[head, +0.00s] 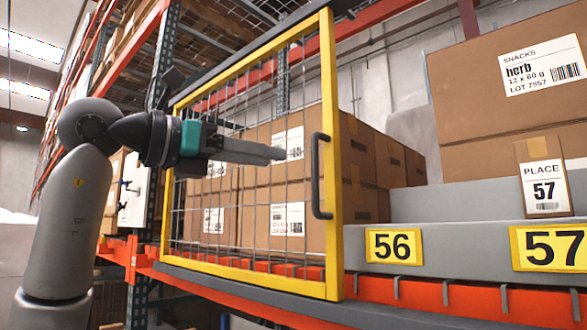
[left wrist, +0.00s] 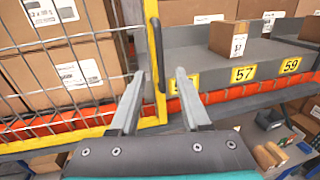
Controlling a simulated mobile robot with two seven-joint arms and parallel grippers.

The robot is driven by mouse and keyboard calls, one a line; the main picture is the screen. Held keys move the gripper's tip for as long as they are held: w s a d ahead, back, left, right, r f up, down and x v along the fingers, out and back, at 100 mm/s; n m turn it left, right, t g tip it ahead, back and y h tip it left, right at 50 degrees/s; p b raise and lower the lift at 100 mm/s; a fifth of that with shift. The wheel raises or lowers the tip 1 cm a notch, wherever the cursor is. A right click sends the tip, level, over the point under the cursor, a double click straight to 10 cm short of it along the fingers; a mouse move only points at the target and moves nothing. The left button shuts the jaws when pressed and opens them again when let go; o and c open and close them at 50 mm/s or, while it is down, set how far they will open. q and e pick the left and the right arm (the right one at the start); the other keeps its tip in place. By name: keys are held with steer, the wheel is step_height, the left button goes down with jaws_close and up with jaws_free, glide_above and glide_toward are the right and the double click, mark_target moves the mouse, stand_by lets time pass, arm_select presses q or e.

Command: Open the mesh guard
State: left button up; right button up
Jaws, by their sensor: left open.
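The mesh guard (head: 332,110) has a yellow frame with grey wire mesh and stands across the rack bay, in front of stacked brown cartons. Its dark grey upright handle (head: 316,176) is on the right stile. In the left wrist view the guard's yellow stile (left wrist: 150,12) and the handle (left wrist: 159,60) show just beyond the fingertips. My left gripper (head: 282,154) reaches in from the left in front of the mesh, its fingers pointing right toward the handle. In the left wrist view my left gripper (left wrist: 161,76) is open and empty, and the handle appears between its fingertips. My right gripper is not in view.
Right of the guard is a grey shelf with yellow labels 56 (head: 394,246) and 57 (head: 549,248). A small carton (head: 543,176) marked 57 and a large snacks carton (head: 480,90) stand there. An orange beam (head: 430,293) runs below. A green rack upright (head: 163,60) stands left.

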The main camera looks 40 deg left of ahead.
arm_select(q)
steer(key=shift+v, duration=2.2)
